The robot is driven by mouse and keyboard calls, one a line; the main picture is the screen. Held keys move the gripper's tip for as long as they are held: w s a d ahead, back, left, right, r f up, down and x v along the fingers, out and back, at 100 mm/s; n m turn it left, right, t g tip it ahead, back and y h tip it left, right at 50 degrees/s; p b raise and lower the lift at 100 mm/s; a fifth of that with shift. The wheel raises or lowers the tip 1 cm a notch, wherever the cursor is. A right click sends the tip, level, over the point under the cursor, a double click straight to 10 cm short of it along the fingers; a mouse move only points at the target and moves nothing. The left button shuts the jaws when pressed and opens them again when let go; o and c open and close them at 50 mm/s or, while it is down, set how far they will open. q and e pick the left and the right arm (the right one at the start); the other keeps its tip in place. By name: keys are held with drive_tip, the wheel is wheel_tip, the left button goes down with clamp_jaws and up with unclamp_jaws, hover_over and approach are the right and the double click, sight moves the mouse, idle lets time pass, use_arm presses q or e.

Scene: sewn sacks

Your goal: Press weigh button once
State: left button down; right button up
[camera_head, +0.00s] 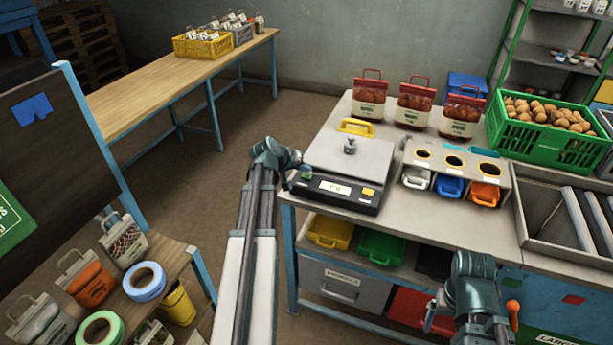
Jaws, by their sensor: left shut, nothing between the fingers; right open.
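The scale (375,155) stands at the left end of the workbench, with a grey weight (350,147) on its plate. Its front panel has a small lit display (335,187) and an orange-yellow square button (368,192) at the right. A small blue-green part (306,172) shows at the panel's left end, next to my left gripper; I cannot tell what it is. My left gripper (298,166) is shut and empty at the scale's left front corner; contact cannot be told. My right gripper (432,314) is open and empty, low in front of the bench.
Behind the scale is a yellow handle (356,127). Right of it stands a rack (458,158) with white, blue and orange scoops. Filled sacks (415,104) and a green potato crate (548,138) are farther back. A side table (150,285) holds sacks and tape rolls.

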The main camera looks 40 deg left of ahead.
sight(305, 177)
use_arm(q)
drive_tip(key=shift+f, duration=0.15)
idle(0.5)
drive_tip(key=shift+f+b, duration=0.3)
drive_tip(key=shift+b, duration=0.15)
drive_tip(key=shift+f+b, duration=0.45)
idle(0.5)
drive_tip(key=shift+r, duration=0.1)
drive_tip(key=shift+r+p, duration=0.85)
drive_tip(key=shift+p, duration=0.05)
wheel_tip(305, 177, up, 5)
drive_tip(key=p, duration=0.5)
